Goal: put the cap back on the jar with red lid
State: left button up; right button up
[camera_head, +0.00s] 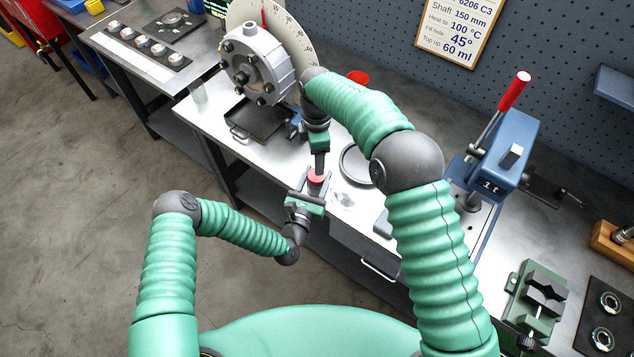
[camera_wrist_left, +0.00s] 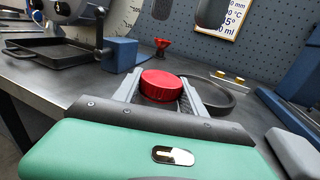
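The red lid (camera_head: 316,177) sits between the two fingers of my left gripper (camera_head: 311,184). In the left wrist view the lid (camera_wrist_left: 161,86) is round and ribbed, with a gripper finger close against each side. Whatever is under the lid is hidden by the gripper body, so I cannot tell whether a jar is below it. My right gripper (camera_head: 319,161) points down from above and appears just over the lid in the head view. Its fingers are dark and small, and I cannot tell their opening or whether they touch the lid.
A red funnel (camera_wrist_left: 162,45) and a dark ring (camera_head: 357,166) are on the bench behind. A black tray (camera_head: 262,121) lies below the rotor housing (camera_head: 256,65). A blue press (camera_head: 503,150) stands right. A clear object (camera_head: 343,199) is near the bench edge.

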pick_arm(q)
jog(key=shift+a, duration=0.2)
jog(key=c, duration=0.5)
pick_arm(e)
jog(key=shift+a, duration=0.2)
pick_arm(q)
jog(key=shift+d, duration=0.1)
grip_shut()
pick_arm(e)
jog(key=shift+d, duration=0.1)
pick_arm(q)
jog(key=shift+d, duration=0.15)
pick_arm(e)
jog(key=shift+d, duration=0.15)
jog(key=m, duration=0.3)
jog(key=shift+s+f+m, duration=0.15)
jog(key=shift+m, duration=0.25)
jog(key=m, duration=0.5)
